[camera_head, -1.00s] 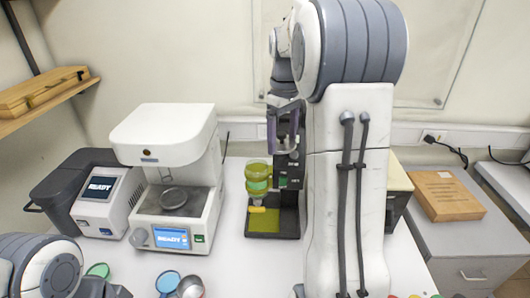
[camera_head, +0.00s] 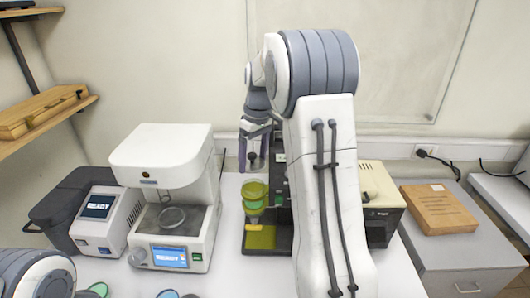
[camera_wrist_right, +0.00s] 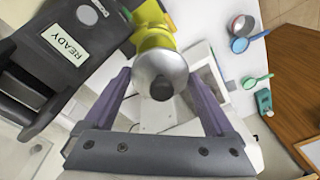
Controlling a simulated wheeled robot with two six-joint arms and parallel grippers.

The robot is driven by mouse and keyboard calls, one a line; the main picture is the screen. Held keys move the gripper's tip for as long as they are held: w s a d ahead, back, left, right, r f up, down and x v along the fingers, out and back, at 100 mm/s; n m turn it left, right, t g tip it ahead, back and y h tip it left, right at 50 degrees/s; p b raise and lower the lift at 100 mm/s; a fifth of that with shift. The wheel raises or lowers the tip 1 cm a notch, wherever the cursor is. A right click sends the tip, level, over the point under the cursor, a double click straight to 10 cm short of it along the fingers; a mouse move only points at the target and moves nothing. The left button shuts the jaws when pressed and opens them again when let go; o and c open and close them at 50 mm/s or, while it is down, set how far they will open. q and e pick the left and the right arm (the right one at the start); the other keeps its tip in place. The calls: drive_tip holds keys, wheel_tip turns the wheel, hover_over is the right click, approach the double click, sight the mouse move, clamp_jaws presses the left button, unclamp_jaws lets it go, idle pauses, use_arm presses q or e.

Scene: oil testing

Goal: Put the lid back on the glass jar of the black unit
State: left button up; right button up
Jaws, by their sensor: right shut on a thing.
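The black unit (camera_head: 281,232) stands on the white table right of the white machine. Its yellow-green glass jar (camera_head: 255,195) is on its front side; part of the unit is hidden behind my right arm. My right gripper (camera_head: 254,153) is above the jar, its purple fingers pointing down. In the right wrist view it is shut on the round metal lid (camera_wrist_right: 158,68), which has a dark knob. The yellow jar (camera_wrist_right: 155,40) shows partly behind the lid there. The lid (camera_head: 252,158) looks apart from the jar in the head view. My left gripper is out of view.
A white machine (camera_head: 165,158) and a dark grey unit with a screen (camera_head: 97,206) stand at the left. A beige box (camera_head: 382,205) is behind my right arm. Small coloured dishes (camera_head: 167,294) lie at the front edge. A wooden box (camera_head: 438,208) sits on the right cabinet.

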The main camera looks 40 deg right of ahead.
drive_tip(key=shift+f+b, duration=1.75)
drive_tip(key=shift+f, duration=0.25)
drive_tip(key=shift+f+b, duration=0.65)
drive_tip(key=shift+f, duration=0.45)
drive_tip(key=shift+r+p, duration=0.1)
drive_tip(key=shift+p, duration=0.35)
drive_tip(key=shift+f, duration=0.2)
idle(0.3)
drive_tip(key=o, duration=1.2)
drive_tip(key=shift+r+p, duration=0.1)
drive_tip(key=shift+p, duration=0.2)
